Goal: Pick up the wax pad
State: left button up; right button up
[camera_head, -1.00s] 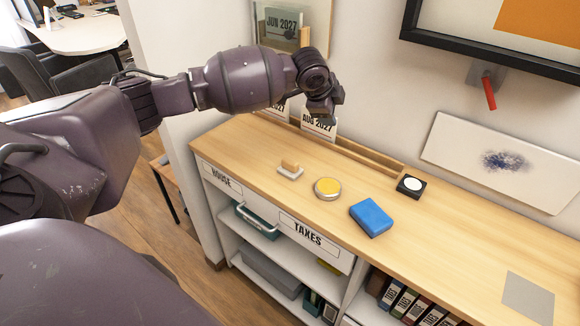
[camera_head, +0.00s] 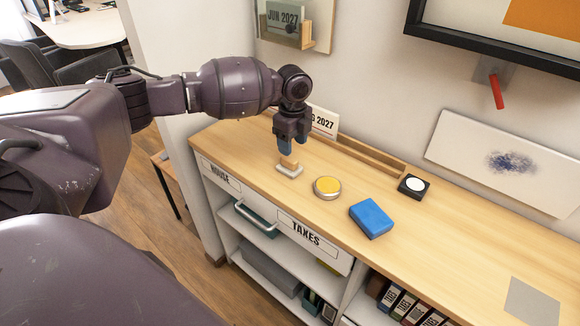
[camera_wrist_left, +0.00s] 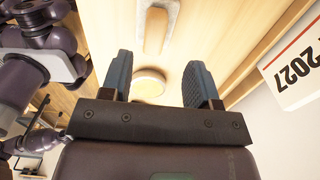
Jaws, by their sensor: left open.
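The wax pad appears to be the round, shallow tin with a yellow top (camera_head: 327,187), lying on the wooden counter; it also shows in the left wrist view (camera_wrist_left: 150,82), partly hidden by the gripper. My left gripper (camera_head: 292,146) points down with its blue fingers open and empty. In the head view it is above a small wooden-handled block on a pale base (camera_head: 289,168), left of the tin. In the left wrist view the open fingers (camera_wrist_left: 157,72) frame the tin, with the pale-based block (camera_wrist_left: 156,25) beyond. My right gripper is not seen.
A blue box (camera_head: 371,218) and a black square case with a white disc (camera_head: 413,186) stand right of the tin. A wooden rail (camera_head: 365,155) and a date card (camera_head: 324,121) are at the wall. The counter's right part is mostly clear.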

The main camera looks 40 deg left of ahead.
aim_at(290, 160)
pick_arm(q)
jog(key=shift+f, duration=0.6)
jog(key=shift+s+a+f, duration=0.1)
jog(key=shift+f, duration=0.2)
jog(key=f, duration=0.3)
jog(key=shift+s+a+f, duration=0.2)
jog(key=shift+s, duration=0.05)
jog(key=shift+f+b, duration=0.3)
jog(key=shift+f, duration=0.2)
jog(key=shift+r, duration=0.1)
jog(key=c, duration=1)
